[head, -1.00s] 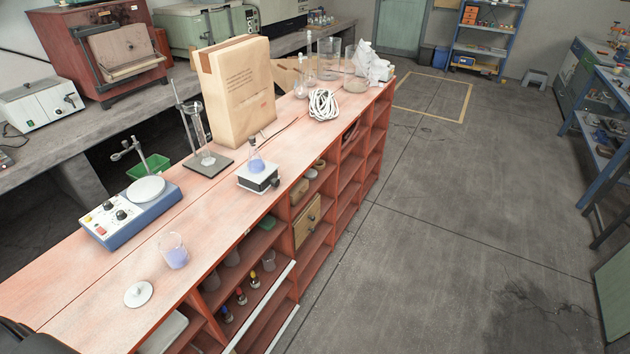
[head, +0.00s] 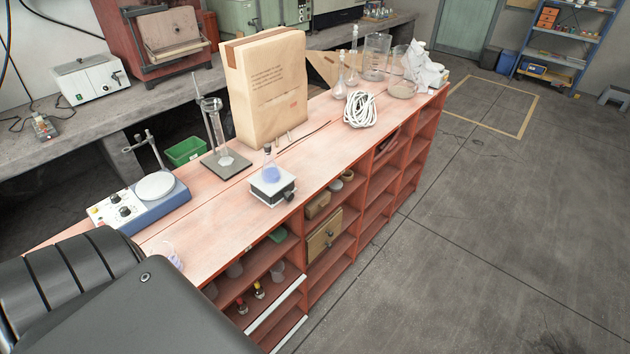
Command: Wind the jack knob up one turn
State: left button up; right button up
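A small lab jack (head: 268,190) with a white top and dark body stands near the front edge of the red bench. Its black knob (head: 288,187) is on the right side, facing the bench's front edge. A flask with blue liquid (head: 273,171) stands upright on the jack's top. A large dark part of my own arm fills the lower left of the head view. Neither gripper's fingers show in the head view.
A hotplate stirrer (head: 146,202) and a stand with a glass cylinder (head: 223,156) are left of the jack. A coiled white cable (head: 360,110) and glassware lie farther along. Bench top (head: 320,160) right of the jack is clear.

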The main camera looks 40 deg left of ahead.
aim_at(289, 196)
jog(key=i, duration=3.25)
jog(key=u, duration=4.2)
